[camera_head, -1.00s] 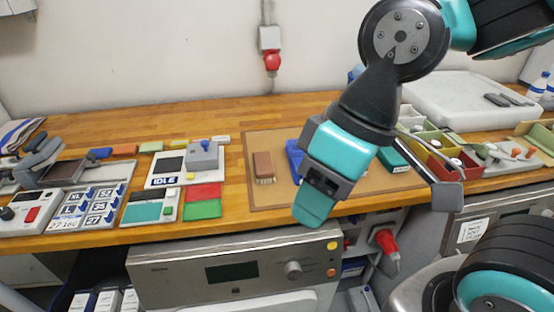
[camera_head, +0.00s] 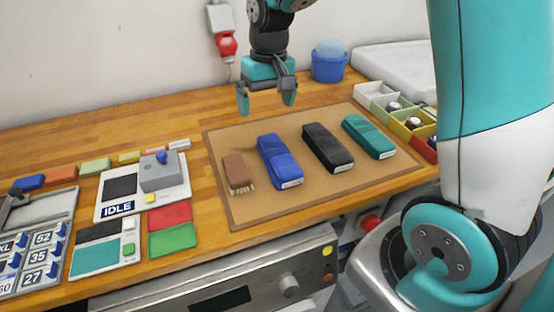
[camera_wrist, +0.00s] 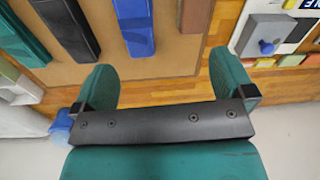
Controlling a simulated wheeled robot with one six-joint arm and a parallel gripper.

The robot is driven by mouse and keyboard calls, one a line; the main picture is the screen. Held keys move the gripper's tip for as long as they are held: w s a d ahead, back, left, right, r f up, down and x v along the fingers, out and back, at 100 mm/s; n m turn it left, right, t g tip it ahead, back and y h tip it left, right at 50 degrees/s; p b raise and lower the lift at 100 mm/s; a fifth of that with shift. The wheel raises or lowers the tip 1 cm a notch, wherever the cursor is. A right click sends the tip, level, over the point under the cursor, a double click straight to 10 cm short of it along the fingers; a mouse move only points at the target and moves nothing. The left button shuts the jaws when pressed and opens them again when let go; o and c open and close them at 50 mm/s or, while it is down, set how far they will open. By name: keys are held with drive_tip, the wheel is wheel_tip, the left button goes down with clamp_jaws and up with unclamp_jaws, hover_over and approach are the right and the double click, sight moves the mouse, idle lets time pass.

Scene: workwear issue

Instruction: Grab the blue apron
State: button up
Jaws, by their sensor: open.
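The blue apron (camera_head: 279,161) is a folded, elongated blue bundle with a white label at its near end. It lies on the brown mat (camera_head: 236,213), between a brush and a black folded bundle. My gripper (camera_head: 267,102) is open and empty. It is above the bench behind the mat, apart from the apron. In the wrist view its two teal fingers (camera_wrist: 162,85) are spread wide with bare mat and wood between them.
A black folded bundle (camera_head: 327,148) and a green one (camera_head: 369,136) lie right of the apron. A brown brush (camera_head: 237,172) lies close on its left. A blue tub (camera_head: 330,62) stands at the back. Compartment bins (camera_head: 378,95) stand to the right. An IDLE panel (camera_head: 117,209) is on the left.

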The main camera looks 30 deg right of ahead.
drive_tip(key=m, duration=0.2)
hover_over(277, 151)
wheel_tip(277, 151, down, 4)
drive_tip(key=shift+h, duration=0.4)
drive_tip(key=f+p, duration=0.1)
drive_tip(key=f, duration=0.4)
drive_tip(key=f+p, duration=0.1)
drive_tip(key=f, duration=0.4)
drive_tip(key=shift+a+f, duration=0.2)
drive_tip(key=shift+f, duration=0.05)
drive_tip(key=shift+d+f+p, duration=0.15)
drive_tip(key=shift+f+p, duration=0.55)
drive_tip(key=shift+f, duration=0.8)
drive_tip(key=shift+d+f+p, duration=0.15)
drive_tip(key=shift+f+p, duration=0.55)
drive_tip(key=shift+f, duration=0.75)
drive_tip(key=shift+c, duration=0.2)
drive_tip(key=c, duration=1)
drive_tip(key=shift+o, duration=0.2)
